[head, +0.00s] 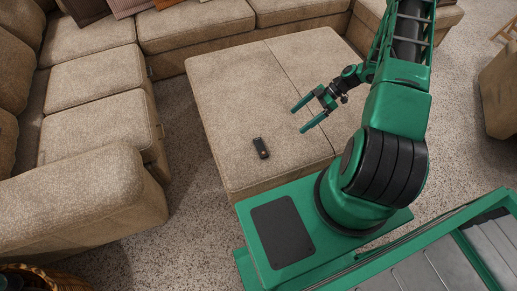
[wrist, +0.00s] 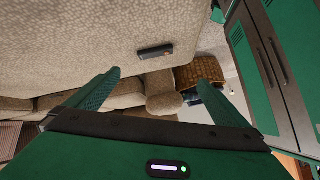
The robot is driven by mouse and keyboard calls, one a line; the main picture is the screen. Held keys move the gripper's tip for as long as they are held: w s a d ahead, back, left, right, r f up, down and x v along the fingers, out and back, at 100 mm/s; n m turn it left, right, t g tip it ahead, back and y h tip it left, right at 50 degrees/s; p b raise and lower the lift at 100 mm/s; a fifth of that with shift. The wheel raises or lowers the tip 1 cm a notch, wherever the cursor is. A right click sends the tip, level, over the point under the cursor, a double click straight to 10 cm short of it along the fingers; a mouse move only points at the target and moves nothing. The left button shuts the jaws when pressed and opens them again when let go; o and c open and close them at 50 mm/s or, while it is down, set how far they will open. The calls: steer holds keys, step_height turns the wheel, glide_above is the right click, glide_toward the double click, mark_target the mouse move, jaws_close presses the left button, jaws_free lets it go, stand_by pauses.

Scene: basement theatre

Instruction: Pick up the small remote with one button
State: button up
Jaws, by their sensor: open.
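A small black remote (head: 261,147) lies flat on the beige ottoman (head: 225,95), near its front left part. It also shows in the wrist view as a dark bar with a small orange spot (wrist: 155,51), beyond my fingertips and above the gap between them. My gripper (head: 297,119) is green, open and empty. It is above the ottoman, to the right of the remote and apart from it. Both fingers also show in the wrist view (wrist: 160,70). I cannot make out the button on the remote.
A beige sectional sofa (head: 95,80) runs along the left and back, with cushions at the back. A wicker basket (head: 45,278) is at the lower left. The ottoman top around the remote is clear. Speckled carpet (head: 185,205) lies between sofa and ottoman.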

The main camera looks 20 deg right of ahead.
steer(key=a+f+y, duration=0.1)
steer(key=f, duration=0.2)
steer(key=s+a+f+n+t+y, duration=0.1)
steer(key=a+f, duration=0.1)
steer(key=f, duration=0.1)
steer(key=a+f+n+t+y, duration=0.1)
steer(key=f, duration=0.2)
steer(key=shift+s+a+f, duration=0.15)
steer(key=shift+s+a, duration=0.1)
steer(key=shift+a, duration=0.15)
steer(key=shift+a+f+n+t, duration=0.3)
steer(key=shift+a+f+t, duration=0.1)
steer(key=shift+a+f, duration=0.05)
glide_toward(260, 147)
steer(key=shift+w+a+f, duration=0.1)
steer(key=shift+a+f, duration=0.6)
steer(key=shift+a, duration=0.1)
steer(key=shift+r+x, duration=0.15)
steer(key=shift+x, duration=1.15)
steer(key=shift+r+x, duration=0.15)
steer(key=shift+x, duration=1.15)
steer(key=shift+w+a, duration=0.1)
steer(key=c, duration=0.9)
steer(key=shift+r, duration=0.15)
steer(key=shift+c, duration=0.2)
